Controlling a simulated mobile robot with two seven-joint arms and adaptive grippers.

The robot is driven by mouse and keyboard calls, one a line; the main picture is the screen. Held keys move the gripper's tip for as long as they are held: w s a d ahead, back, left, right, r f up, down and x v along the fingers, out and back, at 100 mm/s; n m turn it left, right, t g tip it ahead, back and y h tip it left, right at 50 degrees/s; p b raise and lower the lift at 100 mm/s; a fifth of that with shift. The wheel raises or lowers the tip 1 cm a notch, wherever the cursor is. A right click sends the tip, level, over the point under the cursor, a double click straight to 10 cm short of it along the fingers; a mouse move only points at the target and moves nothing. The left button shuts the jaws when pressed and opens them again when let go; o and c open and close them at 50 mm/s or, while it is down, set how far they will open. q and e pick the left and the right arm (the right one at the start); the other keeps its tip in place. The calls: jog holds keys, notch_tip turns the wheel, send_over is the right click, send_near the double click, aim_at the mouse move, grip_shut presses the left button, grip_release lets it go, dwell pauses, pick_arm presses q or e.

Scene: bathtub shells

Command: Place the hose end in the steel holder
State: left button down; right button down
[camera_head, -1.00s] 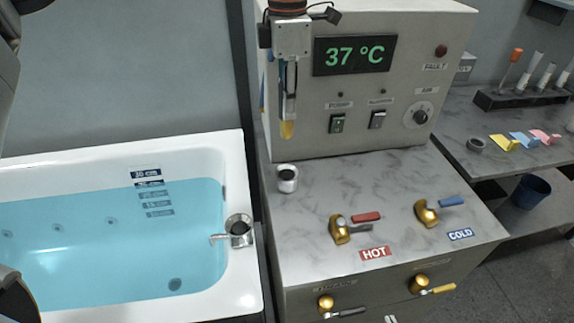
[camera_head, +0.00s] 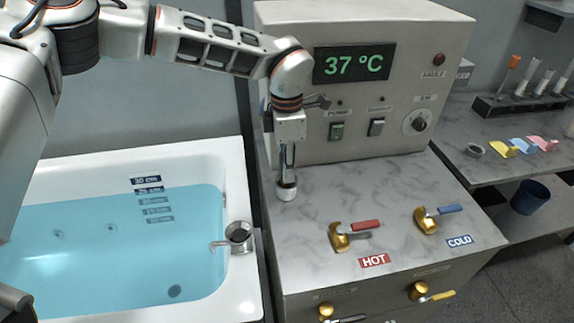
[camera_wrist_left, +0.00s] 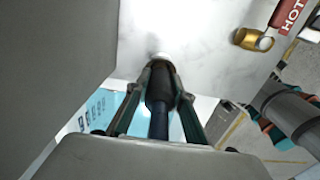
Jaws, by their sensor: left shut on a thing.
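My left gripper (camera_head: 287,170) points down over the counter. It is shut on a dark cylindrical piece (camera_wrist_left: 160,88), which seems to be the hose end. A small steel cup (camera_head: 287,193), which seems to be the steel holder, stands on the counter directly below the fingertips. Its pale rim shows just beyond the dark piece in the left wrist view (camera_wrist_left: 160,58). The fingers hide whether the piece is inside the cup or just above it. A second steel cup-like fitting (camera_head: 240,234) is on the bathtub's rim. I do not see my right gripper.
The bathtub (camera_head: 215,290) with blue water is on the left. The control box (camera_head: 430,80) stands close behind the gripper. The hot tap (camera_head: 345,235) and cold tap (camera_head: 428,219) are to the right. The counter between (camera_head: 345,190) is bare.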

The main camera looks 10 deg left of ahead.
pick_arm(q)
jog(key=shift+f, duration=0.15)
jog(key=c, duration=1.8)
grip_release()
jog(key=shift+o, duration=0.2)
notch_tip(320, 180, up, 12)
jog(key=shift+r+b, duration=0.15)
jog(key=shift+b, duration=0.35)
